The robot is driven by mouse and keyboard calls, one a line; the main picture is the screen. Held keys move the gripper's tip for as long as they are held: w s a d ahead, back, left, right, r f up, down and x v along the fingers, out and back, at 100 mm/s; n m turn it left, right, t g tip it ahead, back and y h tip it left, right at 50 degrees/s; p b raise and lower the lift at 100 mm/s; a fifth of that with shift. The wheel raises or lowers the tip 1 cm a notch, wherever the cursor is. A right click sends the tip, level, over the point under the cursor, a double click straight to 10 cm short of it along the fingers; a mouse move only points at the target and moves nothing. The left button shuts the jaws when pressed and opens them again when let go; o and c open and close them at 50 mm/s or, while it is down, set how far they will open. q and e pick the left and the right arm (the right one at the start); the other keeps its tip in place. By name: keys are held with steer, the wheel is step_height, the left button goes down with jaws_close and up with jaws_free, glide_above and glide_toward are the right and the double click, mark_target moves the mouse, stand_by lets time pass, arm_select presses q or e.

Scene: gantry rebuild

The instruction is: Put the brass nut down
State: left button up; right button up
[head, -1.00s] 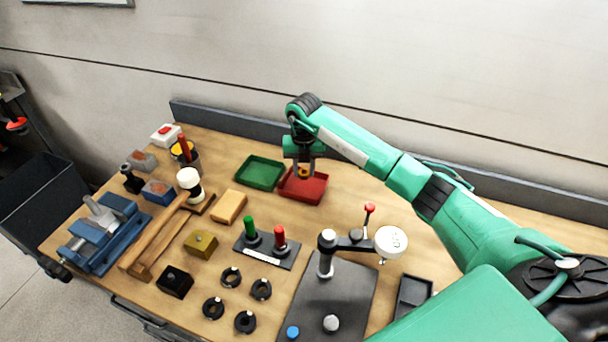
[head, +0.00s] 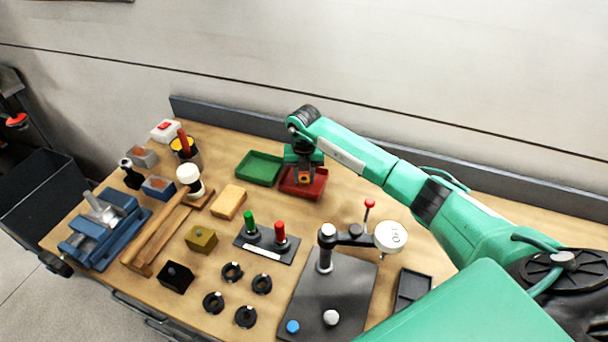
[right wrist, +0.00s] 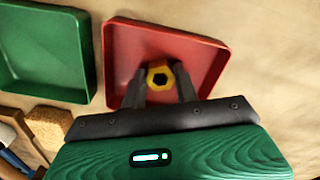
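The brass nut (right wrist: 159,78) is a yellow hexagonal ring with a dark hole. It sits between the two fingers of my right gripper (right wrist: 160,84) in the right wrist view, with a finger against each side. In the head view my right gripper (head: 303,177) points down at the red tray (head: 317,192), and the nut shows as a small orange-yellow spot low between the fingers. The red tray also shows in the right wrist view (right wrist: 205,50), around the nut and fingertips. Whether the nut touches the tray floor I cannot tell. My left gripper is out of view.
An empty green tray (head: 259,168) stands just left of the red one. A low grey ledge (head: 240,122) runs behind both. A yellow block (head: 229,202), a panel with green and red posts (head: 266,246) and a dial gauge stand (head: 325,255) are nearer the front.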

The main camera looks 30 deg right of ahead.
steer(key=o, duration=0.4)
steer(key=shift+o, duration=0.2)
steer(key=shift+r, duration=0.1)
steer(key=shift+r+p, duration=0.3)
step_height(320, 180, up, 12)
steer(key=b, duration=0.2)
steer(key=shift+r+b, duration=0.25)
steer(key=shift+b, duration=0.1)
steer(key=shift+r, duration=0.1)
